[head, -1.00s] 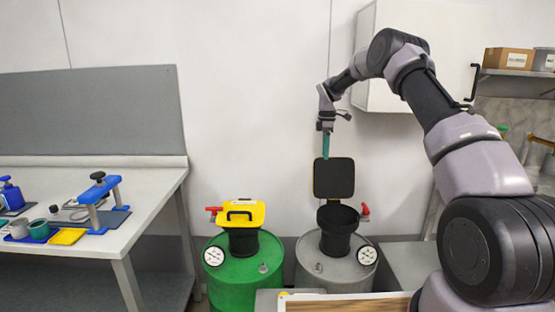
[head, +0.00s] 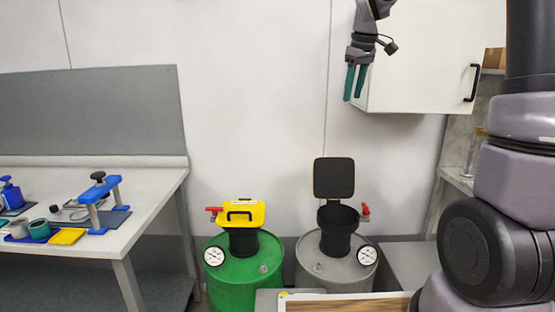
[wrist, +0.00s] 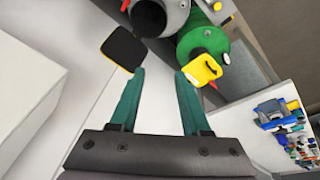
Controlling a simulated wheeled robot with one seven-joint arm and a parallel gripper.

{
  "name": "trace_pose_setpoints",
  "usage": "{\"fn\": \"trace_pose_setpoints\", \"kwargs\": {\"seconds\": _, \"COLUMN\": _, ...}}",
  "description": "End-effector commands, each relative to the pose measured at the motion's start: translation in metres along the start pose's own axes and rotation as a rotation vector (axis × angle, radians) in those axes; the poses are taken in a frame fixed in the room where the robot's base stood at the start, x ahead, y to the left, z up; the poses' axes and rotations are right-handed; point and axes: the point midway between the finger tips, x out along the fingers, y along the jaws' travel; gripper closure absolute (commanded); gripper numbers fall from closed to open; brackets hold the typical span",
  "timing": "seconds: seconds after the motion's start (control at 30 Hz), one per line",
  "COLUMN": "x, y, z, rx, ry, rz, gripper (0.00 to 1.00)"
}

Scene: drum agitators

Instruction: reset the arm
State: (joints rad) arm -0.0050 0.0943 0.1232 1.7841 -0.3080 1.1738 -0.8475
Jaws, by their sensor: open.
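My gripper (head: 354,83) hangs high in front of the wall, fingers down, at the left edge of the white cabinet. Its two green fingers are apart with nothing between them, as the wrist view (wrist: 160,92) also shows. It is well above the grey drum (head: 310,262), whose black funnel (head: 337,240) has its black lid (head: 333,178) standing up. The green drum (head: 232,280) to the left has a yellow lid (head: 238,212) over its black funnel. Both drums are below and apart from my gripper.
A white wall cabinet (head: 420,65) is close behind and right of my gripper. A workbench (head: 150,205) at left carries a blue clamp (head: 100,200), a yellow block (head: 67,236) and other small items. The wall left of my gripper is clear.

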Motion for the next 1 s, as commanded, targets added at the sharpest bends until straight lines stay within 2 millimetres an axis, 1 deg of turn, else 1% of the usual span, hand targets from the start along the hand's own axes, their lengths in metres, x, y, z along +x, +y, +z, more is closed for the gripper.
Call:
{"fn": "trace_pose_setpoints", "kwargs": {"seconds": 0.03, "x": -0.018, "y": -0.010, "z": 0.018, "rx": 0.068, "ry": 0.027, "rz": 0.012, "gripper": 0.53}}
{"fn": "trace_pose_setpoints", "kwargs": {"seconds": 0.1, "x": -0.036, "y": -0.023, "z": 0.041, "rx": 0.175, "ry": 0.064, "rz": 0.021, "gripper": 0.53}}
{"fn": "trace_pose_setpoints", "kwargs": {"seconds": 0.17, "x": -0.050, "y": -0.035, "z": 0.062, "rx": 0.265, "ry": 0.098, "rz": 0.025, "gripper": 0.53}}
{"fn": "trace_pose_setpoints", "kwargs": {"seconds": 0.2, "x": -0.057, "y": -0.043, "z": 0.076, "rx": 0.327, "ry": 0.120, "rz": 0.027, "gripper": 0.53}}
{"fn": "trace_pose_setpoints", "kwargs": {"seconds": 0.27, "x": -0.066, "y": -0.055, "z": 0.097, "rx": 0.420, "ry": 0.156, "rz": 0.026, "gripper": 0.53}}
{"fn": "trace_pose_setpoints", "kwargs": {"seconds": 0.3, "x": -0.072, "y": -0.063, "z": 0.111, "rx": 0.482, "ry": 0.181, "rz": 0.022, "gripper": 0.53}}
{"fn": "trace_pose_setpoints", "kwargs": {"seconds": 0.37, "x": -0.077, "y": -0.076, "z": 0.132, "rx": 0.575, "ry": 0.218, "rz": 0.014, "gripper": 0.53}}
{"fn": "trace_pose_setpoints", "kwargs": {"seconds": 0.4, "x": -0.079, "y": -0.084, "z": 0.146, "rx": 0.636, "ry": 0.242, "rz": 0.007, "gripper": 0.53}}
{"fn": "trace_pose_setpoints", "kwargs": {"seconds": 0.5, "x": -0.081, "y": -0.103, "z": 0.177, "rx": 0.775, "ry": 0.298, "rz": -0.017, "gripper": 0.53}}
{"fn": "trace_pose_setpoints", "kwargs": {"seconds": 0.6, "x": -0.079, "y": -0.118, "z": 0.200, "rx": 0.885, "ry": 0.342, "rz": -0.042, "gripper": 0.53}}
{"fn": "trace_pose_setpoints", "kwargs": {"seconds": 0.7, "x": -0.076, "y": -0.127, "z": 0.213, "rx": 0.956, "ry": 0.371, "rz": -0.061, "gripper": 0.53}}
{"fn": "trace_pose_setpoints", "kwargs": {"seconds": 0.8, "x": -0.074, "y": -0.132, "z": 0.220, "rx": 0.993, "ry": 0.383, "rz": -0.072, "gripper": 0.53}}
{"fn": "trace_pose_setpoints", "kwargs": {"seconds": 1.0, "x": -0.073, "y": -0.133, "z": 0.222, "rx": 1.003, "ry": 0.385, "rz": -0.075, "gripper": 0.53}}
